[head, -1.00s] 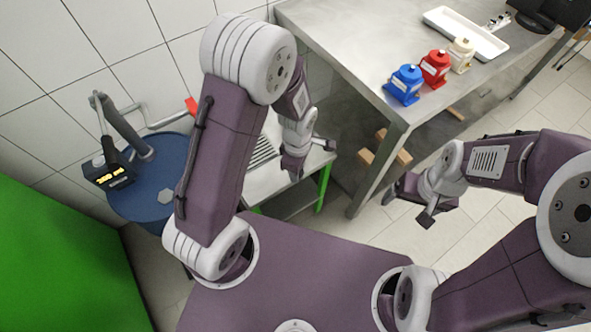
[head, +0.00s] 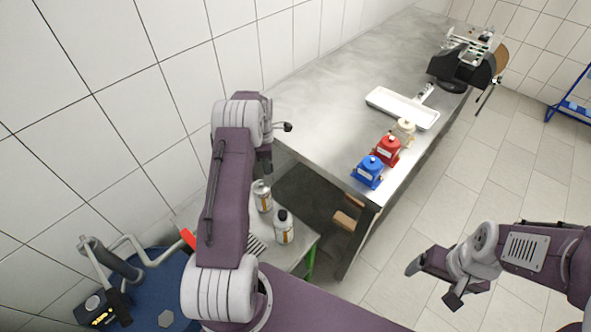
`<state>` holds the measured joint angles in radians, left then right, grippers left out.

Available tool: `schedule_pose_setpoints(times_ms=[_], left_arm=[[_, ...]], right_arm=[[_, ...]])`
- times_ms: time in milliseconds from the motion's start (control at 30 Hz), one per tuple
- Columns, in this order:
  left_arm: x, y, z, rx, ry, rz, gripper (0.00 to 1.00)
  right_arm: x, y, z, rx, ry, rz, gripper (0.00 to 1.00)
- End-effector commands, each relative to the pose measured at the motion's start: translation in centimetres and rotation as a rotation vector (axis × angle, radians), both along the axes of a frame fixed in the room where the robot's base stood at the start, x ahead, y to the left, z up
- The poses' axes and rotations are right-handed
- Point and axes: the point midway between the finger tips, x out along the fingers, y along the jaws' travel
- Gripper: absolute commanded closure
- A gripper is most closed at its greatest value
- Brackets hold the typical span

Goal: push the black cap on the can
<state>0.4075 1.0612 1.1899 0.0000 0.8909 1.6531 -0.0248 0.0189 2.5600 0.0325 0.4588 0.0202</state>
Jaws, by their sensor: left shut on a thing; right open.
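A metallic can (head: 263,196) with a pale top and an orange-brown label is upright by the small side table, just under my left wrist. A second can (head: 283,228) with a black top stands on that table, in front and to the right. My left gripper (head: 265,165) points down close above the first can, mostly hidden by my own arm. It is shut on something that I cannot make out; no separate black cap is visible. My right gripper (head: 432,282) is open and empty over the floor at the right.
The small side table (head: 297,246) is partly behind my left arm. A steel bench (head: 330,125) carries blue (head: 368,172), red (head: 387,151) and cream containers (head: 404,131) and a white tray (head: 400,108). A blue drum (head: 150,312) stands lower left.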

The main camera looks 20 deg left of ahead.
Motion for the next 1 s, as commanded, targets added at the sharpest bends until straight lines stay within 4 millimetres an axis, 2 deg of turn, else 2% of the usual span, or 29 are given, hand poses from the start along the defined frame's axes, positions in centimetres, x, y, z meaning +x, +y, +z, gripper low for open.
schedule_pose_setpoints(times_ms=[33, 200, 467, 667, 1000], left_arm=[[-0.8, 0.9, 0.4, -0.001, 0.003, 0.025, 1.0], [-2.2, 2.8, 0.4, 0.0, 0.0, 0.072, 1.0], [-2.3, 3.0, 0.1, 0.001, -0.001, 0.078, 1.0], [-2.3, 3.0, -1.2, 0.0, 0.0, 0.077, 1.0], [-2.2, 3.0, -5.1, 0.001, -0.002, 0.077, 1.0]], right_arm=[[0.0, 0.0, 1.0, 0.0, 0.0, 0.0, 0.16], [0.0, 0.0, 1.7, 0.0, 0.0, 0.0, 0.16], [0.0, 0.0, 1.4, 0.0, 0.0, 0.0, 0.16], [0.0, 0.0, 0.3, 0.0, 0.0, 0.0, 0.16], [0.0, 0.0, -2.6, 0.0, 0.0, 0.0, 0.16]])
